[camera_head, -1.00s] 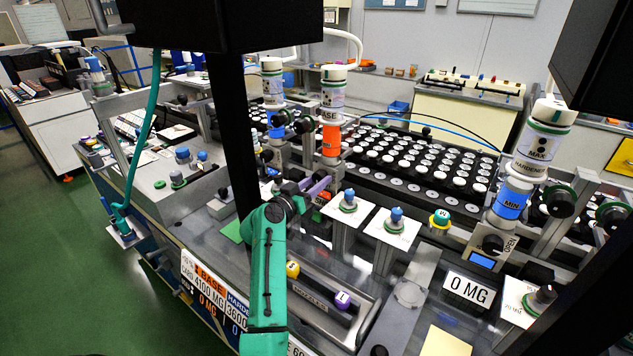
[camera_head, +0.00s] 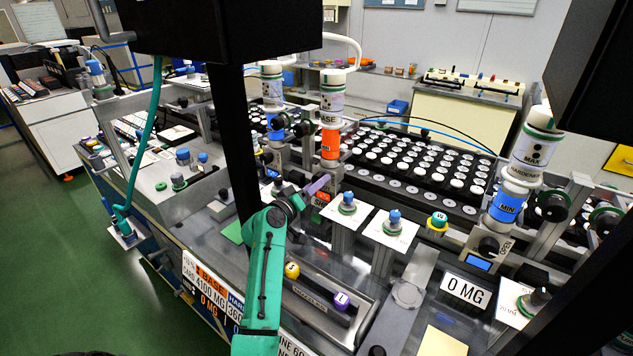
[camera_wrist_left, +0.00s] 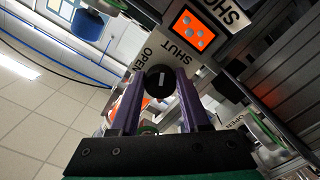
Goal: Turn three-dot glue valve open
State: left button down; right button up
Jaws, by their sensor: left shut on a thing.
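The black round valve knob (camera_wrist_left: 160,82) shows in the left wrist view, with a short white mark on its face. The words OPEN (camera_wrist_left: 147,62) and SHUT (camera_wrist_left: 184,54) are printed beside it, and an orange panel with dots (camera_wrist_left: 193,32) sits above. My left gripper (camera_wrist_left: 166,78) has its purple fingers on either side of the knob and is shut on it. In the head view my left gripper (camera_head: 318,185) reaches the valve below the bottle with the orange BASE label (camera_head: 330,144) and hides much of the knob. I cannot tell which word the mark points to.
A similar HARDENER bottle (camera_head: 530,150) with a blue MIN band stands at the right. White cards with blue-topped parts (camera_head: 393,222) stand close right of my left gripper. A rack of white-topped parts (camera_head: 410,165) lies behind. Dark uprights block parts of the view.

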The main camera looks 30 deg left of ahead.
pick_arm(q)
jog(key=shift+r+n+p, duration=0.1)
jog(key=shift+n+p, duration=2.9)
jog(key=shift+n, duration=3.2)
jog(key=shift+c, duration=1.9)
grip_release()
jog(key=shift+s, duration=0.15)
